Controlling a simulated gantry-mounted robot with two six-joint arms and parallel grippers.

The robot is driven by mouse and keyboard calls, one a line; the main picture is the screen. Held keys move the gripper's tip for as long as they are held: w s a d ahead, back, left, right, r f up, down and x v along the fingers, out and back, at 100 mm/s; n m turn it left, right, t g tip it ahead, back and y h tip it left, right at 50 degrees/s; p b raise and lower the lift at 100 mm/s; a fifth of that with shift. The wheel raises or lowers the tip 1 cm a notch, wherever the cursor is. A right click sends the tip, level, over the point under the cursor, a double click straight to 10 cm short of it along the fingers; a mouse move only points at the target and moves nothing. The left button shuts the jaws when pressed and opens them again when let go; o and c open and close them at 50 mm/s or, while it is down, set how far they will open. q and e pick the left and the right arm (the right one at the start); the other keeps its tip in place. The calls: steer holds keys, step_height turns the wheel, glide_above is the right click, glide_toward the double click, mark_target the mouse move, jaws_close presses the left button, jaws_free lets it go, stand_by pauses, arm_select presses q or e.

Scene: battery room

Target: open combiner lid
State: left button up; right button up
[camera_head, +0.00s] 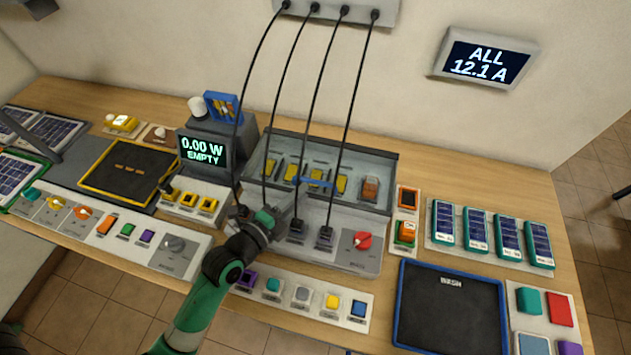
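The combiner (345,243) is a grey box at the middle of the bench, with four black cables running down into its front. Its lid (335,153) looks like a clear pane in a dark frame over several yellow parts and an orange one; it appears shut. A blue bar (316,183), perhaps the lid's handle, lies near the pane's front edge. My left gripper (289,207) is at the box's front left, just left of and below the blue bar. Its fingers are small and blend with the box, so contact and opening are unclear. My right gripper is not in view.
A red knob (362,240) sits on the combiner's front right. The hanging cables (312,110) pass close to my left gripper. A display reading 0.00 W EMPTY (203,151) stands to the left. A blue-edged dark mat (450,308) lies empty at the right front.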

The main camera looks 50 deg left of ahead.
mark_target(315, 181)
arm_select(q)
steer(key=x, duration=0.6)
steer(key=shift+w+b, duration=0.3)
steer(key=shift+b, duration=0.05)
steer(key=shift+c, duration=0.3)
jaws_close()
stand_by(0.6)
